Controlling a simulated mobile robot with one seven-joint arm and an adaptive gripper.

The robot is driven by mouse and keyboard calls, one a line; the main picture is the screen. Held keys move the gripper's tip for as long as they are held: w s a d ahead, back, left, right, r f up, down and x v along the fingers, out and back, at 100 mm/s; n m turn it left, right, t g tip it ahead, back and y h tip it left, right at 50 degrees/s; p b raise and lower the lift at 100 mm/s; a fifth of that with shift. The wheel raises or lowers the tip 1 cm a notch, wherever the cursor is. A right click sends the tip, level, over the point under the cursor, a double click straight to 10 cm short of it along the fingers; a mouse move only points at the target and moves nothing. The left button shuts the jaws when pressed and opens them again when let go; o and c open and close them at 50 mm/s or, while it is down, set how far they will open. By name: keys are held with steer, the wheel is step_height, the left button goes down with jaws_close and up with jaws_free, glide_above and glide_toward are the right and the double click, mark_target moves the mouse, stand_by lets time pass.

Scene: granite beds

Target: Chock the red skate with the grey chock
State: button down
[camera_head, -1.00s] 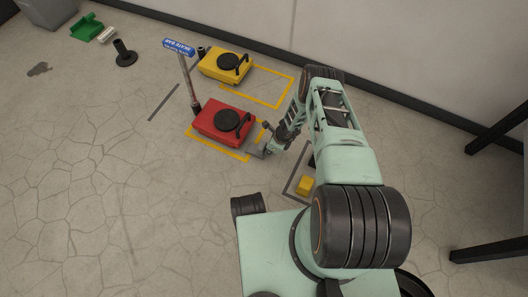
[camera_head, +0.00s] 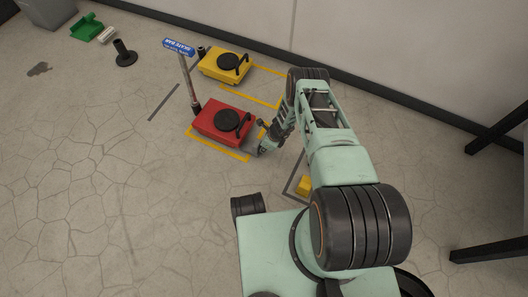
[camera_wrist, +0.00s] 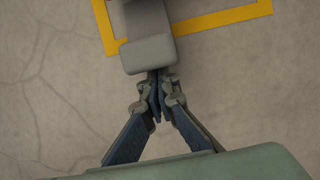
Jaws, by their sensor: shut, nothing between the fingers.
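The red skate (camera_head: 222,122), with a black round disc on top, stands in a yellow floor outline. The grey chock (camera_wrist: 147,55) lies on the floor in the wrist view, crossing the yellow line. In the head view it is mostly hidden beside the skate's right front corner. My gripper (camera_wrist: 159,75) is shut and empty, its fingertips at the chock's near end, touching or almost touching it. In the head view my gripper (camera_head: 259,150) is low at the skate's right. The skate does not show in the wrist view, so chock-to-skate contact cannot be told.
A yellow skate (camera_head: 225,66) stands behind the red one. A yellow block (camera_head: 304,186) lies in a grey outline near my arm. Floor at the left is mostly clear. A wall runs behind.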

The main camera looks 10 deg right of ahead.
steer(key=shift+w+a, duration=0.2)
steer(key=shift+a, duration=0.05)
steer(key=shift+w+a, duration=0.15)
steer(key=shift+a, duration=0.15)
steer(key=shift+w+a, duration=0.1)
steer(key=shift+a, duration=0.05)
steer(key=shift+a, duration=0.1)
steer(key=shift+s+d+r+p, duration=0.1)
steer(key=shift+s+d+p, duration=0.2)
steer(key=shift+d, duration=0.15)
steer(key=shift+s+d+r+p, duration=0.1)
steer(key=shift+s+d+p, duration=0.2)
steer(key=shift+d, duration=0.15)
step_height(320, 180, up, 9)
steer(key=p, duration=0.6)
steer(key=shift+f+p, duration=0.15)
steer(key=shift+p, duration=0.15)
